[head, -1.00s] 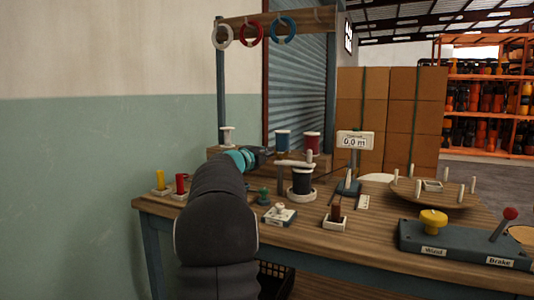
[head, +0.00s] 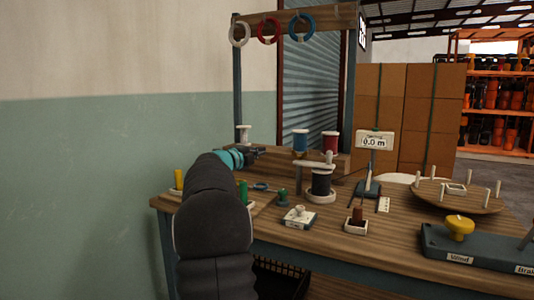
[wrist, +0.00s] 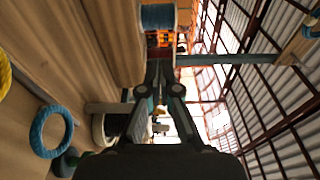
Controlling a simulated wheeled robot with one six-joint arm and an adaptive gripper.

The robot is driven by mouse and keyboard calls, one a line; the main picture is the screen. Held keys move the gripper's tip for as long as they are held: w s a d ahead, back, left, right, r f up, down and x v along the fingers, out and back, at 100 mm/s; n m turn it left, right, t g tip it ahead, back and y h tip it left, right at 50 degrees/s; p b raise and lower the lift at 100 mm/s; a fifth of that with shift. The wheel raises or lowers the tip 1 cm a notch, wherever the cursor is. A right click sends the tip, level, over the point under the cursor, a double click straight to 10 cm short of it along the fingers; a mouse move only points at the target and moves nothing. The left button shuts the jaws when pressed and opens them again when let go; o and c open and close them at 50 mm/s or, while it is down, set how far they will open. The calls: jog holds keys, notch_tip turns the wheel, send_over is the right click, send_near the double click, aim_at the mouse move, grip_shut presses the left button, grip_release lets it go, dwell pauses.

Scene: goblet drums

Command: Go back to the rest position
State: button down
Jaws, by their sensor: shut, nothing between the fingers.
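My gripper (head: 250,153) is at the end of my arm, held out over the left part of the wooden workbench (head: 420,236). In the wrist view its fingers (wrist: 160,78) come together and hold nothing. The gripper is small in the head view, and my dark arm hides part of the bench's left end. A black spool (head: 320,183) on a white base stands to the right of the gripper. A blue spool (head: 300,142) and a red spool (head: 330,142) stand on the raised shelf behind.
White, red and blue rings (head: 301,22) hang from the overhead bar. The meter display (head: 374,141), a round pegged board (head: 455,200) and the winding unit (head: 480,250) are further right. The wrist view shows a blue ring (wrist: 52,132). A green wall stands left.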

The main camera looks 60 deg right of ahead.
jog(key=shift+w+a, duration=0.15)
jog(key=shift+w, duration=0.15)
